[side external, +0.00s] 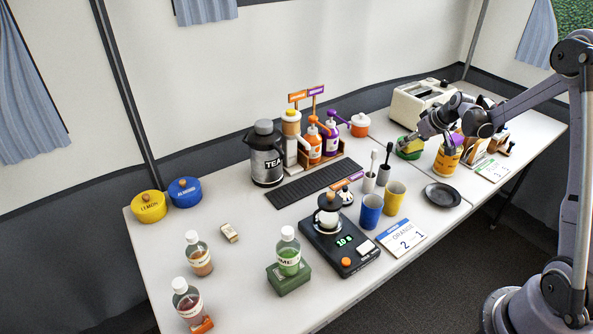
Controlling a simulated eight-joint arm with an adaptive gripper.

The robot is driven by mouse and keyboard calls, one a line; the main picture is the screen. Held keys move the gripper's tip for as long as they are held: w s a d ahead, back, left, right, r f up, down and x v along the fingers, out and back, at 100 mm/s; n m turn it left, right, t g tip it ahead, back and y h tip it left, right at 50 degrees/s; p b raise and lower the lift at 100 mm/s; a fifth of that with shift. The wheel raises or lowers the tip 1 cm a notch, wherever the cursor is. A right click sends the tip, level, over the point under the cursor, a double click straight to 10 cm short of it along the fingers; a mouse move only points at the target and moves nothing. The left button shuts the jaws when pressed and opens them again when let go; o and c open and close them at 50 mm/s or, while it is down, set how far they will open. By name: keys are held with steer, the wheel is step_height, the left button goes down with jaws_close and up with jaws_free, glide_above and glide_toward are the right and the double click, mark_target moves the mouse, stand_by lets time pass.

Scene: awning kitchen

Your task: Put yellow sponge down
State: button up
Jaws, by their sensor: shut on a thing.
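My gripper (413,141) reaches in from the right, points down to the left, and is shut on the sponge. The fingers partly cover it. I cannot tell from this view whether its underside touches the table.
The cream toaster (421,102) stands behind the sponge. A yellow-orange can (446,160) is close on the right, under my arm. A dark plate (442,195) lies in front. Bare table shows between the sponge and the plate.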

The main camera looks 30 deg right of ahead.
steer(key=w+d+r+n+y, duration=0.1)
steer(key=w+d+n, duration=0.15)
steer(key=d, duration=0.25)
glide_above(370, 153)
steer(key=s, duration=0.2)
steer(key=shift+m, duration=0.25)
step_height(370, 153, down, 7)
steer(key=shift+r, duration=0.15)
steer(key=shift+f, duration=2)
steer(key=shift+f, duration=0.1)
steer(key=o, duration=0.8)
steer(key=shift+o, duration=0.2)
